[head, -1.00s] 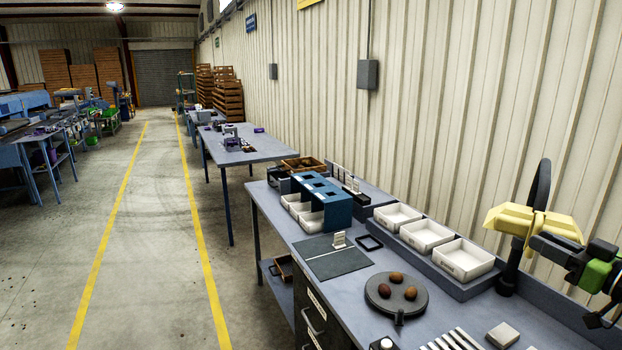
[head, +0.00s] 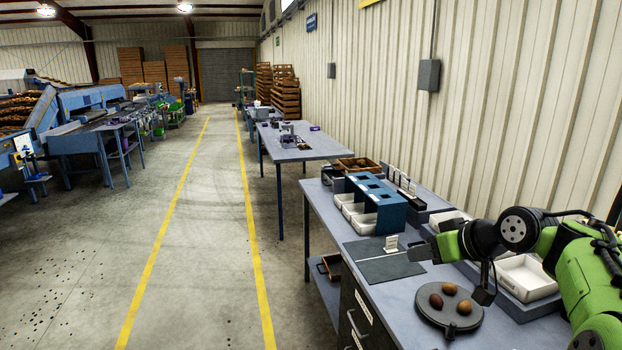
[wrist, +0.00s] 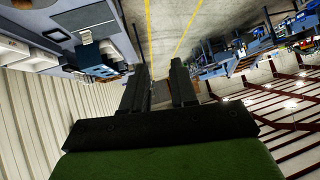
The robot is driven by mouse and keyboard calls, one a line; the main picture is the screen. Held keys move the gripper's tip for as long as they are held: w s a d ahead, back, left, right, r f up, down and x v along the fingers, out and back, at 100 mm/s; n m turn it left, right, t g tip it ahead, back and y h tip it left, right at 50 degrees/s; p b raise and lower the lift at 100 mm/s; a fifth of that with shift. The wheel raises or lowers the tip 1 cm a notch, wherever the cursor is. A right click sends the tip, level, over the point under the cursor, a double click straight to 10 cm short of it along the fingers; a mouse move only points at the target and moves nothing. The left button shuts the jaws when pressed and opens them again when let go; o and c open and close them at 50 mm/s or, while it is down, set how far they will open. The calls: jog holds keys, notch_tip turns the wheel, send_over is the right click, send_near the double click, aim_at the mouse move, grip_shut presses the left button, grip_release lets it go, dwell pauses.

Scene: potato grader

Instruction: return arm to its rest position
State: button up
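My arm, green and black, reaches in from the right of the head view over the workbench. My gripper (head: 424,248) points left, above the bench near the dark mat (head: 382,263), and partly hides the white trays. In the wrist view, the two black fingers of my gripper (wrist: 160,72) stand apart with nothing between them. The gripper is open and empty.
Below the arm, a round dark plate (head: 432,312) holds three potatoes. White trays (head: 526,281) line the wall side. A blue divided box (head: 382,207) stands further along the workbench (head: 375,292). The floor aisle to the left is clear.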

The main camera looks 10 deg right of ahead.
jog(key=s+a+f+g+h, duration=0.1)
jog(key=s+a+f+g, duration=0.1)
jog(key=s+a, duration=0.55)
jog(key=s+a+f+g+h, duration=0.15)
jog(key=s+a, duration=0.25)
jog(key=a, duration=0.6)
jog(key=s+a+f+m, duration=0.1)
jog(key=s+f, duration=0.1)
jog(key=s, duration=0.9)
jog(key=shift+f+h, duration=0.4)
jog(key=shift+h, duration=0.05)
jog(key=shift+m, duration=0.5)
jog(key=s+f, duration=0.1)
jog(key=s, duration=0.1)
jog(key=s+f, duration=0.1)
jog(key=s+d+f, duration=0.1)
jog(key=s, duration=0.1)
jog(key=shift+s+b, duration=0.3)
jog(key=shift+s, duration=0.05)
jog(key=shift+s+d+f+g, duration=0.1)
jog(key=shift+s+f+g, duration=0.1)
jog(key=shift+f+g, duration=0.1)
jog(key=shift+c, duration=1.2)
jog(key=shift+w, duration=0.1)
grip_shut()
jog(key=shift+w, duration=0.1)
